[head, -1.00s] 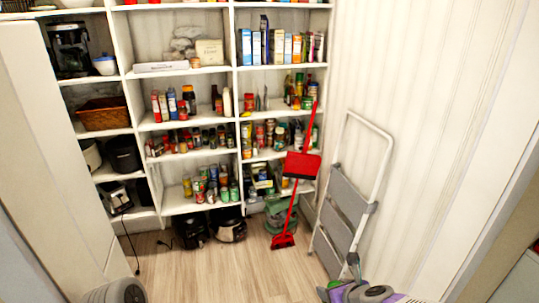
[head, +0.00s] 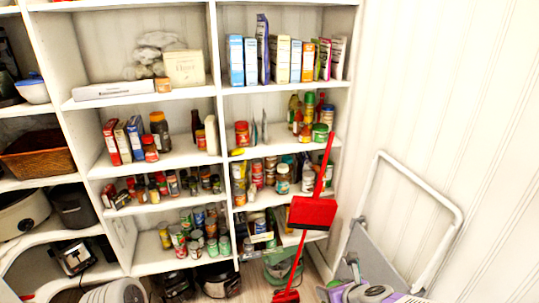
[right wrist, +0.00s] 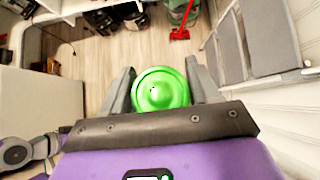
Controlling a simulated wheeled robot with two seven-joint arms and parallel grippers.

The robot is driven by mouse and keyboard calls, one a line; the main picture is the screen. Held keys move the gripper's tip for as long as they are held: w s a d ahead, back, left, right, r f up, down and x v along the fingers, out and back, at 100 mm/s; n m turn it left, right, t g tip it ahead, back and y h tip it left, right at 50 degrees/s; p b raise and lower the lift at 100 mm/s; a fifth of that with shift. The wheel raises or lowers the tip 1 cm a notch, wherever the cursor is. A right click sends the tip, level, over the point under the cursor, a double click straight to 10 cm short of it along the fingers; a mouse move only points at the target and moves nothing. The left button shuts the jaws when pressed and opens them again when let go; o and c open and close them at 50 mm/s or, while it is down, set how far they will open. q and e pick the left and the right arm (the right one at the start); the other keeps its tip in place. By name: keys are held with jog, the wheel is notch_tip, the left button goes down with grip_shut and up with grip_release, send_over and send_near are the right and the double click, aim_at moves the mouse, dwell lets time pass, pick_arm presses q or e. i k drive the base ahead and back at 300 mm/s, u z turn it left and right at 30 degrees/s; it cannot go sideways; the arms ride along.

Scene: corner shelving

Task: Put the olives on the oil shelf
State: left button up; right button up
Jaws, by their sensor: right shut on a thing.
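My right gripper (right wrist: 162,86) is shut on a jar with a bright green lid (right wrist: 160,89), which I take to be the olives. The wrist view looks down on the lid, so the jar's body and label are hidden. In the head view my right gripper (head: 345,286) is at the bottom edge, low and in front of the shelving, mostly cut off. The likely oil shelf (head: 275,148) is in the right column, below the boxes. Bottles (head: 310,108) and a green-lidded jar (head: 320,132) stand at its right end. My left gripper is not in view.
A red broom and dustpan (head: 311,212) stand before the right column's lower shelves. A folded step ladder (head: 437,208) leans at the right wall. A red-lidded jar (head: 242,133) stands at the likely oil shelf's left end; its middle has some bare room.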

aim_at(287, 143)
jog(key=i, duration=0.6)
jog(key=u, duration=1.85)
jog(key=i, duration=0.6)
jog(key=z, duration=2)
jog(key=i, duration=1)
